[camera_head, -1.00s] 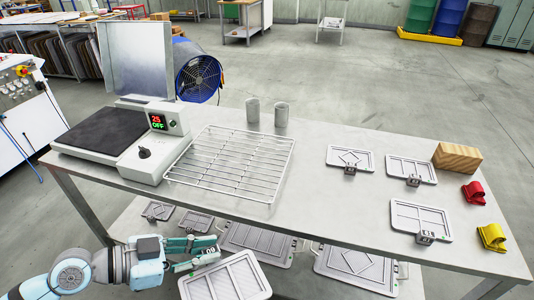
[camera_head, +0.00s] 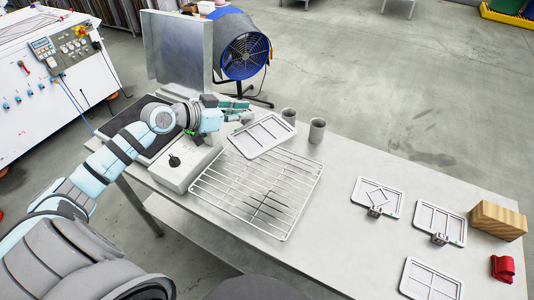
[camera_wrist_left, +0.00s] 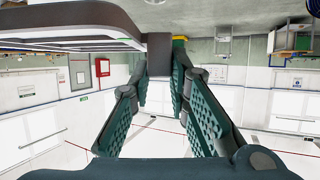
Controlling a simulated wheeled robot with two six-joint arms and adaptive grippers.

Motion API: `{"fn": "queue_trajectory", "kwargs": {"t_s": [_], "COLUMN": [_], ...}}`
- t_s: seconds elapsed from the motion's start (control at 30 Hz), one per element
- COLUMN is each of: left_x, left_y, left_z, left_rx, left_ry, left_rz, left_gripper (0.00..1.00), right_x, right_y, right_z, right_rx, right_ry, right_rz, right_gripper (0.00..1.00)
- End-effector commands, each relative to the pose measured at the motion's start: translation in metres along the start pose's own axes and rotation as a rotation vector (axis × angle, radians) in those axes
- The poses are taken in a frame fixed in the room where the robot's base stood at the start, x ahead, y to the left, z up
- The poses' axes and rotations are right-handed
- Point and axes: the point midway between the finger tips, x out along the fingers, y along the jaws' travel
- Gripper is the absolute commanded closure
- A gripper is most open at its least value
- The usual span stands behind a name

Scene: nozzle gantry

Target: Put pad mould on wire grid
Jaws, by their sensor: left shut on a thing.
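The pad mould (camera_head: 262,136), a light grey rectangular plate with divided panels, is held above the back edge of the wire grid (camera_head: 228,212). My left gripper (camera_head: 243,113) is at the mould's back left and is shut on its grip block. In the left wrist view, the mould (camera_wrist_left: 75,27) fills the upper left, and its dark block (camera_wrist_left: 159,55) is between the fingers (camera_wrist_left: 160,85). The wire grid lies flat on the table, its bars bare, and part of its far side is hidden under the mould. My right gripper is not in view.
Two grey cups (camera_head: 317,131) stand behind the grid at the right. A hot plate unit (camera_head: 178,165) with a raised metal shield (camera_head: 177,50) is at the left. Several moulds (camera_head: 377,198), a wooden block (camera_head: 497,221) and a red holder (camera_head: 503,268) are at the right.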

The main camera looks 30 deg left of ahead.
Motion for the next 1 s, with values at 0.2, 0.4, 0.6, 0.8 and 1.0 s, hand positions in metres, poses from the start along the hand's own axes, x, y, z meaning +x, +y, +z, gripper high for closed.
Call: {"fn": "queue_trajectory", "kwargs": {"t_s": [0.2, 0.4, 0.6, 0.8, 1.0], "left_x": [0.012, 0.043, 0.058, 0.073, 0.074], "left_y": [-0.010, -0.010, -0.009, -0.008, -0.008], "left_z": [0.035, 0.112, 0.146, 0.181, 0.182], "left_rx": [-0.016, -0.016, -0.010, -0.011, -0.008], "left_ry": [-0.002, -0.001, 0.000, 0.000, 0.000], "left_rz": [-0.023, -0.025, -0.022, -0.020, -0.020], "left_gripper": [1.00, 1.00, 1.00, 1.00, 1.00], "right_x": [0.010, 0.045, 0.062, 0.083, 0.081], "right_y": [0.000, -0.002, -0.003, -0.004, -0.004], "right_z": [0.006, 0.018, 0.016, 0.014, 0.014], "right_rx": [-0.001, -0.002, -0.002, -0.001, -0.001], "right_ry": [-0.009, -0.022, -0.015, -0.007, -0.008], "right_rz": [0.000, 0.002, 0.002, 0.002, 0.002], "right_gripper": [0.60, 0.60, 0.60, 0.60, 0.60]}}
